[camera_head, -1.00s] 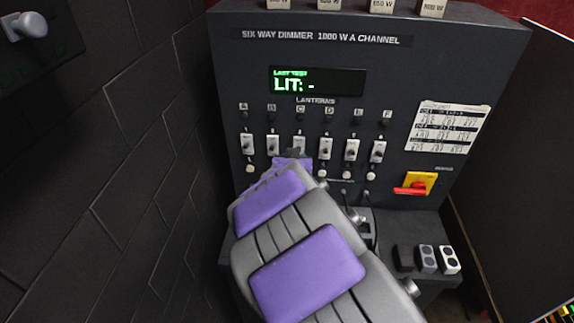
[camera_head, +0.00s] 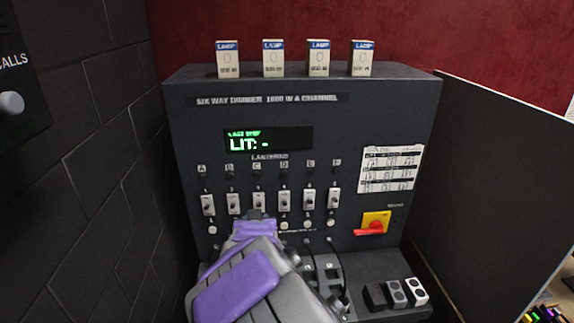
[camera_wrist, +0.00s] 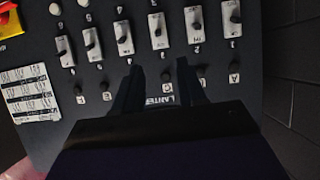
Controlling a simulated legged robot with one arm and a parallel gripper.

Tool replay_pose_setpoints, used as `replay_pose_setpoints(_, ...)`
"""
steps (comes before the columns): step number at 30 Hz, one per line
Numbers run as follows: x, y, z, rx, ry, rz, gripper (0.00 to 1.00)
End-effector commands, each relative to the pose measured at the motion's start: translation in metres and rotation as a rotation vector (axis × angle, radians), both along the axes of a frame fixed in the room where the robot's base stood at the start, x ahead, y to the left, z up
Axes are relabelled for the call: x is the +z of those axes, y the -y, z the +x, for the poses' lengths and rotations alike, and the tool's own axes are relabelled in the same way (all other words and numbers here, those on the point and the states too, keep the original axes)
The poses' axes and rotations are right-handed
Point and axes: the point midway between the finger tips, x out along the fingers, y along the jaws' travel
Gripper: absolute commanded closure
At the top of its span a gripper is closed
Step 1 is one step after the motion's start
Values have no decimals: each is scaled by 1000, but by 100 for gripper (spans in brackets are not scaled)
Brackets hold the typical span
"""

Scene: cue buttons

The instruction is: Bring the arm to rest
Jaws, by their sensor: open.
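My arm reaches up from the bottom of the head view, grey with purple pads. My gripper (camera_head: 256,216) is in front of the third slider of the dimmer panel (camera_head: 350,115). In the wrist view my gripper (camera_wrist: 160,75) shows two dark fingers spread apart with nothing between them. The panel's row of white sliders (camera_wrist: 125,38) lies beyond the fingertips. I cannot tell whether the fingertips touch the panel. My arm hides part of the lower panel.
Several lamp boxes (camera_head: 273,58) stand on top of the panel. The display (camera_head: 268,141) reads "LIT: -". A red and yellow switch (camera_head: 374,223) and a white chart (camera_head: 391,168) are at right. Small blocks (camera_head: 397,293) sit on the ledge. A dark brick wall (camera_head: 100,170) is close at left.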

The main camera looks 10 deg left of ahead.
Motion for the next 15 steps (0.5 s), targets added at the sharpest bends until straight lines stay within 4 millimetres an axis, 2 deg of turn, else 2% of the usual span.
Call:
replay_pose_setpoints(2,-5,16,-4,-12,-33,-1,60)
replay_pose_setpoints(5,-19,52,-18,-35,-131,-7,60)
replay_pose_setpoints(8,-38,97,-47,-61,-271,-15,60)
replay_pose_setpoints(11,-59,141,-89,-87,-425,-26,60)
replay_pose_setpoints(15,-87,189,-158,-116,-640,-43,60)
